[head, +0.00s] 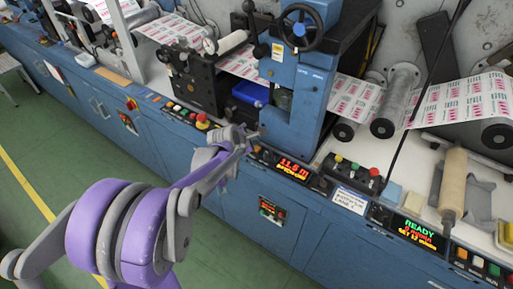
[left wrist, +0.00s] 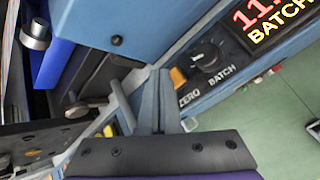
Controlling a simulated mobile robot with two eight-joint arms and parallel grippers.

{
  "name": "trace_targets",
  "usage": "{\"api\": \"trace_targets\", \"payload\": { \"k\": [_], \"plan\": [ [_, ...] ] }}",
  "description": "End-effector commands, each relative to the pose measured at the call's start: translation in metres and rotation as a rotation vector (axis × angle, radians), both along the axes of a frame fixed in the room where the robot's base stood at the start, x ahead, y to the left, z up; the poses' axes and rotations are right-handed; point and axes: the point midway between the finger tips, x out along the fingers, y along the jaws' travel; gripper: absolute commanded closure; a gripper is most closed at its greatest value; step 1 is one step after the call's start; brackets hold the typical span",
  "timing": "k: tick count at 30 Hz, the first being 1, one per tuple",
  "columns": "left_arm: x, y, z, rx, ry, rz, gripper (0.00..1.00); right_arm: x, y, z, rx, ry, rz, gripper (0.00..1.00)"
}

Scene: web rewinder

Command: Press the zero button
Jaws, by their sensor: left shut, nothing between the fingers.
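The zero button is a small orange button (left wrist: 178,77) beside the printed word ZERO in the left wrist view. A black knob (left wrist: 207,56) marked BATCH sits right beside it. My left gripper (left wrist: 152,88) is shut and empty, its fingertips just left of the button in that view; I cannot tell whether they touch it. In the head view my left gripper (head: 254,135) is at the blue machine's front panel, left of the red batch display (head: 283,167). My right gripper is not in view.
A red mushroom button (head: 202,121) and small coloured buttons lie left of my gripper. A control box (head: 352,175) and a READY display (head: 410,230) are to the right. The blue machine column (head: 298,90) rises just behind.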

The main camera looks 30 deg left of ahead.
Motion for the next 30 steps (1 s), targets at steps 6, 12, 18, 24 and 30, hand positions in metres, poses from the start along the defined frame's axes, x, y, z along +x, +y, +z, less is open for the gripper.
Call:
{"api": "trace_targets", "payload": {
  "k": [6,12,18,24,30],
  "plan": [
    [0.0,0.0,0.0,0.0,0.0,0.0,1.0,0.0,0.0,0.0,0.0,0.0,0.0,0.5],
    [0.0001,0.0,-0.0001,0.0,0.0,0.0,1.0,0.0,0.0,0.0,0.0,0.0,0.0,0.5],
    [-0.0003,-0.0001,-0.0057,-0.001,0.001,-0.001,1.0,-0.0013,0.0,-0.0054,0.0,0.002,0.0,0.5],
    [0.0,-0.0001,-0.0092,0.0,0.0,0.0,1.0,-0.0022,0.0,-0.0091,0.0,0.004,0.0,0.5],
    [0.0001,-0.0001,-0.0085,0.0,0.0,0.0,1.0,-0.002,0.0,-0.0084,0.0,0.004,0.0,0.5]
  ]
}}
